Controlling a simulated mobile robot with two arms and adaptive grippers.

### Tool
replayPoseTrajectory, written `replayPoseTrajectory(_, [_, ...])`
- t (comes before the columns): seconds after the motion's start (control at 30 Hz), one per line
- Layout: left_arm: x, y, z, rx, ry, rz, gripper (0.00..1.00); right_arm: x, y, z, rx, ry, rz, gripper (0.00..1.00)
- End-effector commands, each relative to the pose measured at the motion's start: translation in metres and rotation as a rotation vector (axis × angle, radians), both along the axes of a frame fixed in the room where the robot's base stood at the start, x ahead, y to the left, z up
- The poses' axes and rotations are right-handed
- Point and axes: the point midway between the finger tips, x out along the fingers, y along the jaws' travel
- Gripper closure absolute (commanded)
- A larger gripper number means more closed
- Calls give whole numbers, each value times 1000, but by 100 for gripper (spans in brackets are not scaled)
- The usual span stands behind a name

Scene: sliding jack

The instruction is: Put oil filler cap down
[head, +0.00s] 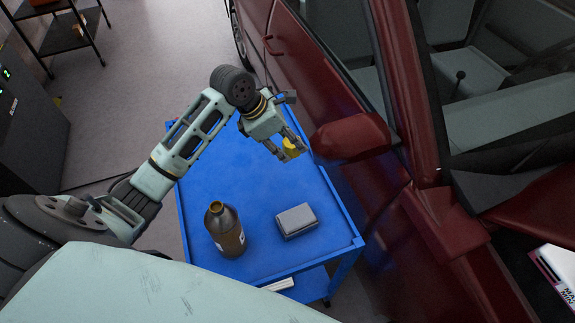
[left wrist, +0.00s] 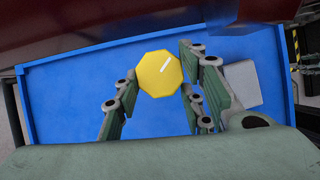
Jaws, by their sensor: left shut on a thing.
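The oil filler cap (head: 292,147) is yellow. It is held between the fingertips of my left gripper (head: 284,147), above the far right part of the blue cart top (head: 252,182). In the left wrist view the cap (left wrist: 160,74) shows as a flat yellow octagon with a white mark, between the fingers of my left gripper (left wrist: 152,92), with the blue cart top (left wrist: 75,92) behind it. How high it is above the surface is hard to tell. My right gripper is in neither view.
A brown bottle (head: 225,230) and a grey box (head: 296,220) stand on the near part of the cart. The red car's side mirror (head: 350,138) is close to the right of my left gripper. The cart top's middle is clear.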

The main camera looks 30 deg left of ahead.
Motion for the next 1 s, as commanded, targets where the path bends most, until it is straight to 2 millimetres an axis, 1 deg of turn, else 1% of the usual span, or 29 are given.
replayPoseTrajectory(0.03, [-2,0,-15,-2,7,1,99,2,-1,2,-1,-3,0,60])
replayPoseTrajectory(0.1, [-2,0,-32,0,6,2,99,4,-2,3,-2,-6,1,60])
replayPoseTrajectory(0.2, [0,0,-51,0,3,1,99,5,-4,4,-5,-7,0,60])
replayPoseTrajectory(0.3, [0,0,-64,0,2,0,99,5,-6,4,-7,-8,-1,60])
replayPoseTrajectory(0.47, [0,0,-77,-1,3,1,99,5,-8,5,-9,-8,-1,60])
replayPoseTrajectory(0.63, [0,0,-103,-2,3,2,99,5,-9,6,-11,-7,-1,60])
replayPoseTrajectory(0.73, [0,0,-110,0,0,1,99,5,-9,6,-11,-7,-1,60])
replayPoseTrajectory(1.0, [0,0,-111,0,-1,0,99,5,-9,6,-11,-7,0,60])
